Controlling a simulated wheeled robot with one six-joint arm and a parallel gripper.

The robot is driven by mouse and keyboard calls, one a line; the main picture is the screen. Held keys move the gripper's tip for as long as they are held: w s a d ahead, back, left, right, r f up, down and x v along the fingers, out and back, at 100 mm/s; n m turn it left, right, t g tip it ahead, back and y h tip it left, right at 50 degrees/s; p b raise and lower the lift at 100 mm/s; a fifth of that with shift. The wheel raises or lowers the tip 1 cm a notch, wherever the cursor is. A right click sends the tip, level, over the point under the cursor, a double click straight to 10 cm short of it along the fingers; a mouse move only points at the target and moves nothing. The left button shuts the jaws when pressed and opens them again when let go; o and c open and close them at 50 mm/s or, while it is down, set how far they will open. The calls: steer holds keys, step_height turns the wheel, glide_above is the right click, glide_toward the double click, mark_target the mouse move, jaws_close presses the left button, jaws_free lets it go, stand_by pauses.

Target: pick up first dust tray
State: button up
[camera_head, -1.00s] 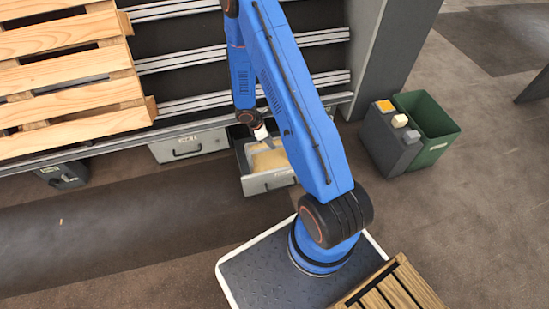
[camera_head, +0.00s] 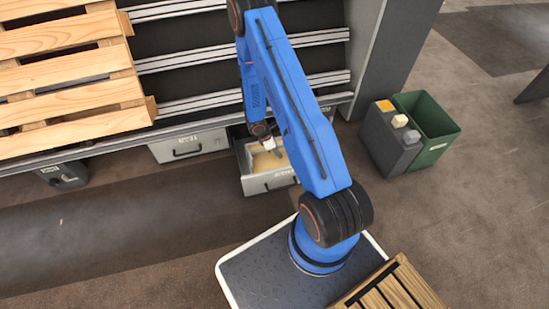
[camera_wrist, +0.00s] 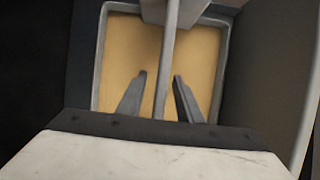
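The dust tray (camera_head: 258,166) sits in an open grey drawer (camera_head: 270,183) below the conveyor. It holds tan dust. In the wrist view, the tray's grey rim (camera_wrist: 101,70) frames the dust, and a thin grey bar runs lengthwise over the middle of it. My gripper (camera_head: 276,150) is above the tray, pointing down. In the wrist view, its two fingers (camera_wrist: 161,77) are apart, one on each side of the bar, with gaps showing. I cannot tell how far above the dust the fingertips are.
A closed drawer (camera_head: 190,146) is to the left. A wooden pallet (camera_head: 70,75) lies on the conveyor above. A green bin (camera_head: 432,130) and a dark grey box (camera_head: 385,140) stand at the right. The floor in front of the drawers is clear.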

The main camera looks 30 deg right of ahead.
steer(key=shift+c, duration=0.4)
jaws_close()
stand_by(1.1)
